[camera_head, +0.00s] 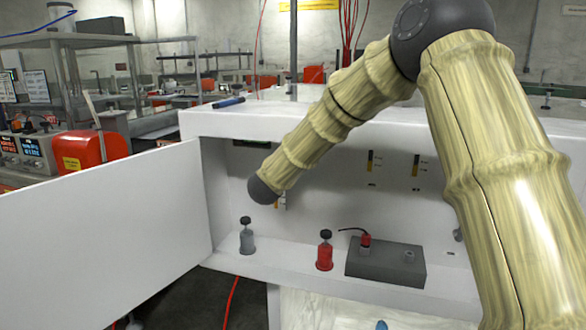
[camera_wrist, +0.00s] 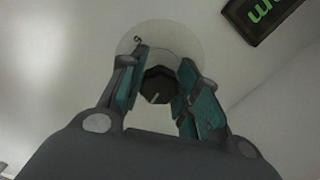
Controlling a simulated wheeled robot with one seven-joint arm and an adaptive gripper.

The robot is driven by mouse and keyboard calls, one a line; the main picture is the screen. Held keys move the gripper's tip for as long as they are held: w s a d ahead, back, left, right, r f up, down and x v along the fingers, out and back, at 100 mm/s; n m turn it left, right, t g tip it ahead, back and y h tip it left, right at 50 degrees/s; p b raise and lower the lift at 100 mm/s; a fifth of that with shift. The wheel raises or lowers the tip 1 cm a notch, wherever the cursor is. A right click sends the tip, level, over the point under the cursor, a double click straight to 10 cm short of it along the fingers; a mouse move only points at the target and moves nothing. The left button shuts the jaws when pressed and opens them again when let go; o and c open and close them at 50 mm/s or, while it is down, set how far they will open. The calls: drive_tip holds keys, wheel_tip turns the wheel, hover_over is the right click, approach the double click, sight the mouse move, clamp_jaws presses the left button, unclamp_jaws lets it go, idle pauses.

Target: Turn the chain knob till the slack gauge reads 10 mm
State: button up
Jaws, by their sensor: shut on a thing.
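A dark round knob (camera_wrist: 158,88) with a white pointer line sits on a pale round plate (camera_wrist: 128,45) in the wrist view. My gripper (camera_wrist: 163,74) is shut on the knob, with its teal finger pads on both sides. A dark-framed display (camera_wrist: 262,20) with green characters shows in the upper right corner of the wrist view; it is cut off and its number is out of frame. In the head view the display (camera_head: 253,143) is partly covered by my arm and unreadable. My gripper and the knob are hidden in the head view.
The white cabinet has an open door (camera_head: 100,225) at left. Slotted switches (camera_head: 371,160) are on the back wall.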

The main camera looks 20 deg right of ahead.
drive_tip(key=m+b, duration=0.1)
drive_tip(key=m, duration=0.1)
drive_tip(key=m+b, duration=0.1)
drive_tip(key=b, duration=0.1)
drive_tip(key=m+b, duration=0.2)
drive_tip(key=shift+f+m, duration=0.25)
drive_tip(key=shift+m, duration=0.05)
drive_tip(key=shift+m+b, duration=1.1)
drive_tip(key=shift+b, duration=0.05)
drive_tip(key=shift+r+m+b, duration=0.2)
drive_tip(key=shift+m+b, duration=0.65)
drive_tip(key=shift+m, duration=0.15)
drive_tip(key=o, duration=1)
drive_tip(key=shift+r, duration=0.1)
drive_tip(key=shift+s, duration=0.1)
